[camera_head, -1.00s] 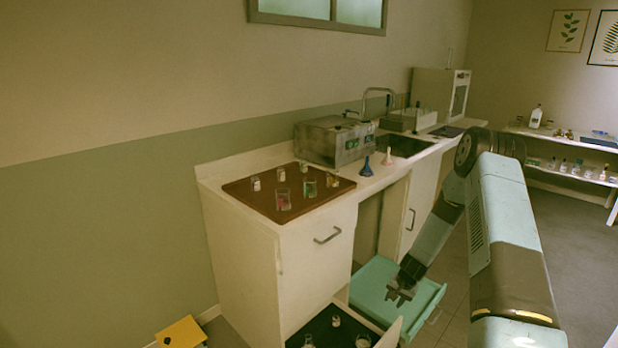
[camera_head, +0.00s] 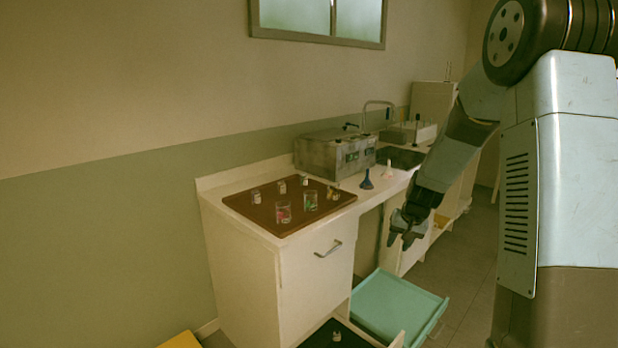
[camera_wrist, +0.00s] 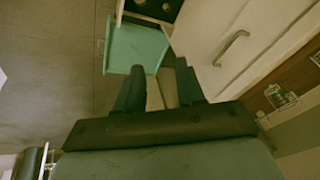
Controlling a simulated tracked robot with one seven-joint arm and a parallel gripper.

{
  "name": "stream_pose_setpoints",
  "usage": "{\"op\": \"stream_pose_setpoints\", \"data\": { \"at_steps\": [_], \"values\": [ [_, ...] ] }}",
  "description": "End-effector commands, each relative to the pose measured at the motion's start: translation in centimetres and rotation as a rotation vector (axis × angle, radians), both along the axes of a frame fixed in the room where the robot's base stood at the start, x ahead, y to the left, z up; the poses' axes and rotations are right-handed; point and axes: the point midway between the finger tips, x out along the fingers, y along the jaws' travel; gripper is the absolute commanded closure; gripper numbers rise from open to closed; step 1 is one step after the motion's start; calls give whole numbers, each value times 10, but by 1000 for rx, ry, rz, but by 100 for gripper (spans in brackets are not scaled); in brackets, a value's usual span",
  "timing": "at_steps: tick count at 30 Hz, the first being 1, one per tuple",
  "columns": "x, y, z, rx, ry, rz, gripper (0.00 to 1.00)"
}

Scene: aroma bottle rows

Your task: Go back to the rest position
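My gripper (camera_head: 405,238) hangs from my arm to the right of the white cabinet, above the turquoise tray (camera_head: 395,305). In the wrist view my gripper (camera_wrist: 160,80) shows two dark fingers set apart with nothing between them. The turquoise tray (camera_wrist: 138,47) lies beyond the fingertips in that view. My gripper touches nothing that I can see.
A brown board (camera_head: 245,205) with several small bottles and two beakers lies on the counter. A metal box (camera_head: 336,150), a blue funnel (camera_head: 367,181) and a white funnel (camera_head: 388,171) stand behind it. An open drawer (camera_head: 345,325) juts out low down. Grey floor is clear at right.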

Motion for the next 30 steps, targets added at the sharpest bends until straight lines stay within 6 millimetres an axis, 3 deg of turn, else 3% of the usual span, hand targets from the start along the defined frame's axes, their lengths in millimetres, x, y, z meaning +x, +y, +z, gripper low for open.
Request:
{"op": "stream_pose_setpoints", "data": {
  "at_steps": [1,6,15,30],
  "values": [
    [-7,4,17,-8,-11,12,62],
    [-36,12,62,-32,-31,46,62],
    [-97,25,129,-78,-65,99,62],
    [-214,35,204,-151,-123,158,62]
  ]
}}
